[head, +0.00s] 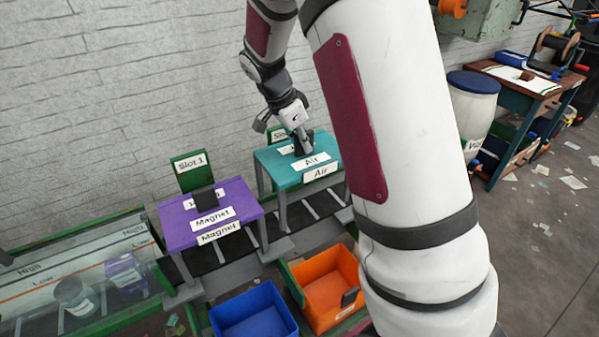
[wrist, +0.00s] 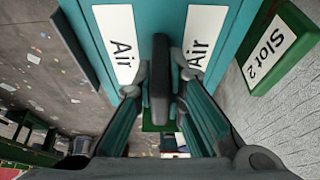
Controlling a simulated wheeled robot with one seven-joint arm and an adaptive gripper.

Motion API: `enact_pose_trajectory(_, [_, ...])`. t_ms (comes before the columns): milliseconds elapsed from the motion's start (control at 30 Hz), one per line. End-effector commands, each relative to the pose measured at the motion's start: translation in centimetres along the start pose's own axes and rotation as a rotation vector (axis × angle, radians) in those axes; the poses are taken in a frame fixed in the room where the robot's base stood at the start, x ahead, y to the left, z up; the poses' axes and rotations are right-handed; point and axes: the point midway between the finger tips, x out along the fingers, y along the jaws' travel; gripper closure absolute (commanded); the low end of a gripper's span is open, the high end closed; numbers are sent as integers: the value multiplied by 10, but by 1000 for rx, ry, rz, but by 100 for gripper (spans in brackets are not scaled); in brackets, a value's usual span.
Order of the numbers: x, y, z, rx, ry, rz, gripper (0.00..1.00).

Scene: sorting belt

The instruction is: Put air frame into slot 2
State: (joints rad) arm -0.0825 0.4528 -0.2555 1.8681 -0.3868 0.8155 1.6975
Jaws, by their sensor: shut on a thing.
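The air frame (head: 331,151) is a teal table-like frame with legs and white "Air" labels, right of centre in the head view. Its teal top also shows in the wrist view (wrist: 160,15). My gripper (head: 301,143) is above it, shut on its dark upright handle, which stands between the fingers in the wrist view (wrist: 160,80). The frame is over the belt line, in front of the green Slot 2 sign (head: 276,135), which is close beside it in the wrist view (wrist: 272,52). I cannot tell whether its legs are touching down.
A purple "Magnet" frame (head: 178,217) stands to the left by the green Slot 1 sign (head: 190,172). A blue bin (head: 253,318) and an orange bin (head: 318,268) are in front. A clear-covered belt section with jars is at lower left. A white wall is behind.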

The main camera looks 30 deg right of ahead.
Motion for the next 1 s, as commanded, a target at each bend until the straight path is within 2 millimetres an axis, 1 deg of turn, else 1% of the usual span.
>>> enact_pose_trajectory(100, [13, 0, 5, -2, 0, 0, 100])
enact_pose_trajectory(333, [28, 0, 11, -2, 1, -1, 100])
enact_pose_trajectory(533, [51, 0, 21, -3, 0, -1, 100])
enact_pose_trajectory(933, [56, -1, 23, -3, 0, -3, 100])
enact_pose_trajectory(967, [56, 0, 24, -3, 0, -2, 82])
enact_pose_trajectory(1000, [56, 0, 23, -3, 0, -2, 73])
